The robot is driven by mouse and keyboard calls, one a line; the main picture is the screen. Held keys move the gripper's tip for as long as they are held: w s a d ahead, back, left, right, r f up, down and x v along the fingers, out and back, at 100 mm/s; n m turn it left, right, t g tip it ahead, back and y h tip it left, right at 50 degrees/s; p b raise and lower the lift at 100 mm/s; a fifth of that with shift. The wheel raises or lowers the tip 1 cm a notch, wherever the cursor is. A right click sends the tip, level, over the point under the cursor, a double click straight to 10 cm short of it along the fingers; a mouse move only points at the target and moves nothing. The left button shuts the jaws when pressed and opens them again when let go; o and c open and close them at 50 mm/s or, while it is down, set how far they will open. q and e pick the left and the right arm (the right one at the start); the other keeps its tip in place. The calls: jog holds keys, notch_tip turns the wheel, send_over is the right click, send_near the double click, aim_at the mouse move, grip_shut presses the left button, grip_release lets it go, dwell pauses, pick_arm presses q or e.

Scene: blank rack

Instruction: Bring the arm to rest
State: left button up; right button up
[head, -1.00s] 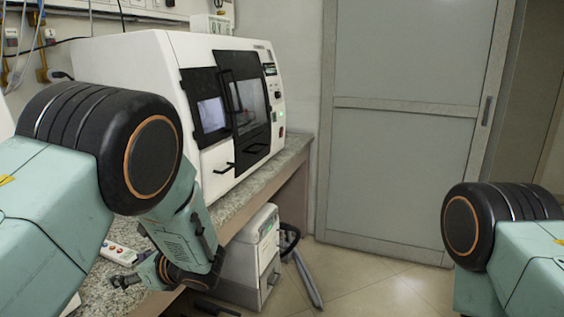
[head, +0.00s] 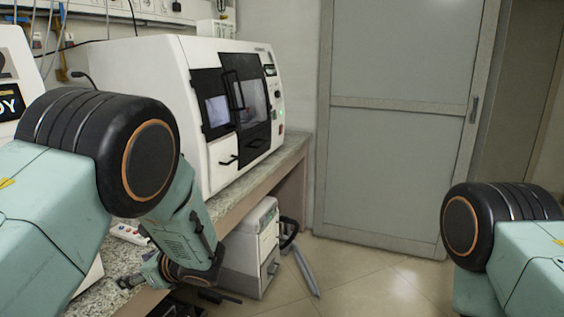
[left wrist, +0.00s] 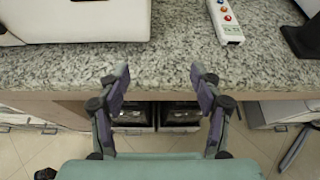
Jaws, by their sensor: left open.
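My left arm comes in from the left in the head view, bent down by the granite bench. My left gripper (head: 135,280) shows only in part there, at the bench's front edge. In the left wrist view the left gripper (left wrist: 161,85) is open, its two fingers apart with nothing between them. The fingertips appear in front of the front edge of the granite bench (left wrist: 150,65). Part of my right arm shows at the right of the head view. Its gripper is out of view.
A white machine with dark windows (head: 160,90) stands on the bench. A white strip with coloured buttons (left wrist: 227,22) lies on the bench. A white cabinet unit (head: 240,262) stands on the floor below. A grey door (head: 395,130) is behind, with clear floor (head: 370,275) before it.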

pick_arm(q)
jog(key=s+d+f+n+g+h, duration=0.2)
jog(key=s+d+f+n+h, duration=0.35)
jog(key=s+f, duration=0.4)
jog(key=s+d+f+n+g+h, duration=0.2)
jog(key=s+d+f+n+h, duration=0.4)
jog(key=s+f, duration=0.35)
jog(key=s+a+f+n, duration=0.1)
jog(key=s+n, duration=0.4)
jog(key=s, duration=0.4)
jog(key=s+a+f+n+g, duration=0.1)
jog(key=s+n, duration=0.5)
jog(key=s, duration=0.4)
jog(key=shift+s+a+f, duration=0.15)
jog(key=shift+a+f, duration=0.15)
jog(key=shift+f, duration=0.1)
